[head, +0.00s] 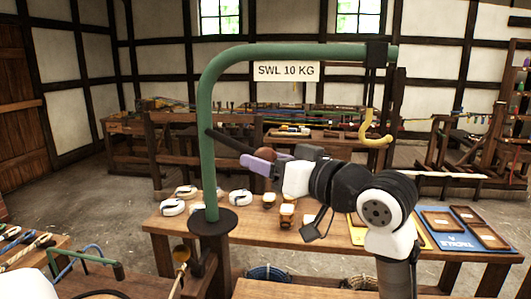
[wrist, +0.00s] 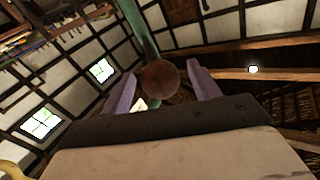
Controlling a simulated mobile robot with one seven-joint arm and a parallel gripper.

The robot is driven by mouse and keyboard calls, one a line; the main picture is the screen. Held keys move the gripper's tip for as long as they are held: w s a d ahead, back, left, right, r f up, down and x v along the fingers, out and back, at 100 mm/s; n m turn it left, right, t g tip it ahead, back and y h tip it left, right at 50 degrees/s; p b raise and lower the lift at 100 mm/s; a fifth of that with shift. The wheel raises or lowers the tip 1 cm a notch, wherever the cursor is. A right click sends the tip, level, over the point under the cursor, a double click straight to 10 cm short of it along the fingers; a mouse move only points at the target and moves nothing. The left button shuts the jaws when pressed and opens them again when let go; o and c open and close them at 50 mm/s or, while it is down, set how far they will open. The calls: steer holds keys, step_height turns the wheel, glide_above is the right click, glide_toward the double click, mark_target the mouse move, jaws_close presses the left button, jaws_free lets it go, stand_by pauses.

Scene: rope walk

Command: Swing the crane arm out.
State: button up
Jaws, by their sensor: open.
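The crane has a green post (head: 208,150) that bends into a level crane arm (head: 300,52) reaching right, with a white "SWL 10 KG" sign. A yellow hook (head: 375,132) hangs below its right end. A dark handle bar (head: 230,142) slants from the post down toward my gripper (head: 256,165). In the wrist view, a round brown knob (wrist: 159,78) shows between the two lilac fingers of my gripper (wrist: 161,72). The fingers are open, with a visible gap on each side of the knob. The bar's far end is partly hidden by my gripper in the head view.
A wooden bench (head: 340,238) runs below the crane arm, with white and wooden blocks and tackle trays (head: 480,228) on it. A smaller green piece with blue rope (head: 90,259) is at lower left. More benches stand behind, with bare floor between.

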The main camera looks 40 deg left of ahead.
steer(key=shift+a, duration=0.5)
steer(key=c, duration=1.3)
jaws_close()
